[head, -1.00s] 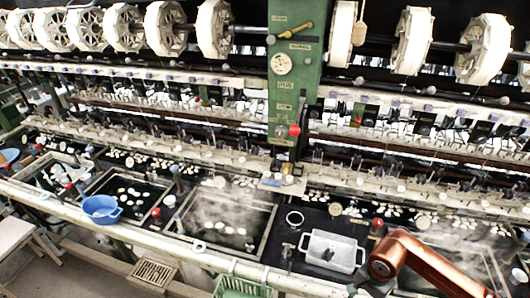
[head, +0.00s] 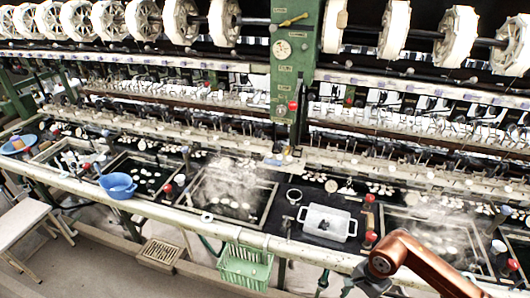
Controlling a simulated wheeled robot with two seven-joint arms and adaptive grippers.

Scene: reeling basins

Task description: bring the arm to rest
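One copper-coloured arm of mine shows at the lower right of the head view, bent over the front edge of the basin bench (head: 290,246). Its gripper is not clearly visible; a dark and pale part hangs below the joint at the bottom edge. No gripper fingers can be made out. My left arm is not in view.
A white tray (head: 343,221) with a dark item inside stands on the bench beside the arm. A blue bowl (head: 117,186) sits farther left. A green basket (head: 245,268) hangs below the front edge. Steaming basins (head: 262,215) and reeling machinery fill the back.

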